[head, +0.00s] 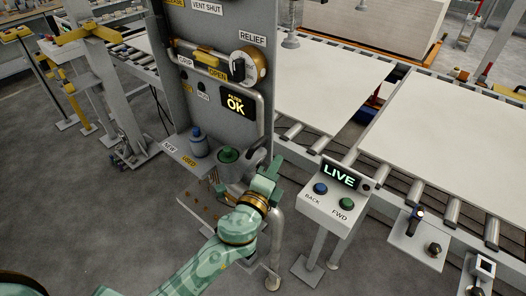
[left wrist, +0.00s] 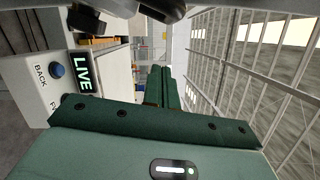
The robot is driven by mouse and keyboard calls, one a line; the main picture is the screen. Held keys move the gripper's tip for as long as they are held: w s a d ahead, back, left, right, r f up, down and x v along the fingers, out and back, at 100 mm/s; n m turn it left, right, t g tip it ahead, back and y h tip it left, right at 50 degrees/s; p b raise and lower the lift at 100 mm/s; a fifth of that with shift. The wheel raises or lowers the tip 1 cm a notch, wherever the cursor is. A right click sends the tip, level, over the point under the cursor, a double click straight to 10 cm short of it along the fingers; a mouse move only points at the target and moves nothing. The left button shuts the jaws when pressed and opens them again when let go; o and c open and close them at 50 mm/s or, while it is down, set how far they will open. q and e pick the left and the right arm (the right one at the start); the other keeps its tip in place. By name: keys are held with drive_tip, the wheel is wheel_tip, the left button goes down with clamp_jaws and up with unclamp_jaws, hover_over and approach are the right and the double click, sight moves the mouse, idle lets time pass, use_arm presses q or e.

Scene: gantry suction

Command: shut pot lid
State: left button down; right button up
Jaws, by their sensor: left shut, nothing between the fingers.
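My left gripper (head: 274,165) is shut and empty, in front of the grey panel's lower right corner. Its two green fingers lie together in the left wrist view (left wrist: 166,85). A round grey pot-like body (head: 236,172) sits just left of the gripper, partly hidden by my arm. A dark curved piece (head: 256,156) stands beside it, close to the fingers; I cannot tell whether it is the lid, or whether it touches them. A dark rounded part (left wrist: 160,9) also shows at the top of the left wrist view. My right gripper is not in view.
A shelf (head: 168,149) marked NEW and USED holds a blue-grey canister (head: 198,144) and a green round piece (head: 228,155). A button box (head: 335,193) reading LIVE stands at right, before a roller conveyor (head: 325,145) with white sheets. Grey floor lies open at left.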

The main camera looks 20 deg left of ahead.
sight(262, 155)
use_arm(q)
drive_tip(key=a, duration=0.1)
drive_tip(key=w+a, duration=0.1)
drive_tip(key=a+p, duration=0.1)
drive_tip(key=shift+w+a+r, duration=0.25)
drive_tip(key=shift+a+r, duration=0.1)
drive_tip(key=shift+r, duration=0.05)
drive_tip(key=shift+w, duration=0.1)
drive_tip(key=shift+a, duration=0.1)
